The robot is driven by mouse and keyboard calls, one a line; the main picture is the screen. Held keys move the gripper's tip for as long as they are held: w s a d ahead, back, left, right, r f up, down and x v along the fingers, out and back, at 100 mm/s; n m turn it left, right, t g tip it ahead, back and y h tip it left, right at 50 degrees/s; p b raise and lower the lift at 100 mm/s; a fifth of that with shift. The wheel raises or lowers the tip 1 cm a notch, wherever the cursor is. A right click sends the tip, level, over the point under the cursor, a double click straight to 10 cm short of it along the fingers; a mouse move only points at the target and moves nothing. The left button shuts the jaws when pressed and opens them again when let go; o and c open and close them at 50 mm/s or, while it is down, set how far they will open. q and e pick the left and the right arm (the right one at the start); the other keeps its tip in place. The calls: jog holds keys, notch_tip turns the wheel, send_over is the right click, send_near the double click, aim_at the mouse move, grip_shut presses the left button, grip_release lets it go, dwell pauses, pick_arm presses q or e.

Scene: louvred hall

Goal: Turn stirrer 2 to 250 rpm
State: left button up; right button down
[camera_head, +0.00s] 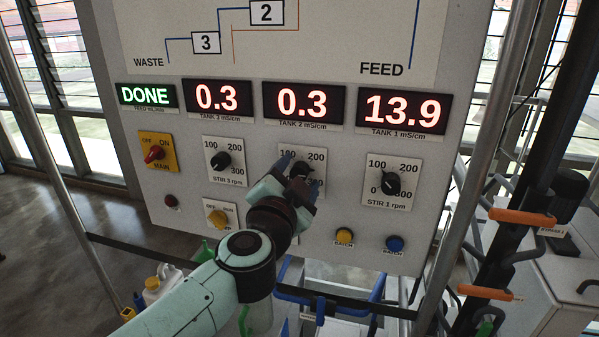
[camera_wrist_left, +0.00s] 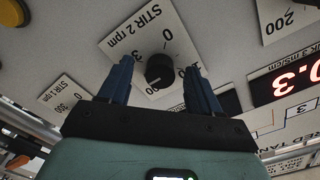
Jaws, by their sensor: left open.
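The stirrer 2 knob (camera_wrist_left: 159,71) is black and round, on a white plate marked STIR 2 rpm (camera_wrist_left: 127,36) with a printed scale. In the wrist view it appears between the two blue fingers of my left gripper (camera_wrist_left: 158,64), which is open; contact cannot be told. In the head view my left gripper (camera_head: 288,188) is in front of the panel and covers the lower part of the stirrer 2 plate (camera_head: 317,158). The knob (camera_head: 301,168) is partly hidden there, and its pointer setting is unclear. My right gripper is not in view.
The stirrer 3 knob (camera_head: 221,161) and stirrer 1 knob (camera_head: 390,183) flank it on the grey panel (camera_head: 260,145). A red main switch (camera_head: 154,154) is left. Yellow (camera_head: 344,236) and blue (camera_head: 395,243) buttons are lower right. Displays (camera_head: 304,104) are above. Orange bars (camera_head: 522,217) stand right.

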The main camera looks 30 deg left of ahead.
pick_arm(q)
jog(key=v, duration=0.6)
jog(key=shift+s, duration=0.2)
jog(key=b+v, duration=0.1)
jog(key=v, duration=1.2)
jog(key=shift+s+b, duration=0.2)
jog(key=shift+b, duration=0.2)
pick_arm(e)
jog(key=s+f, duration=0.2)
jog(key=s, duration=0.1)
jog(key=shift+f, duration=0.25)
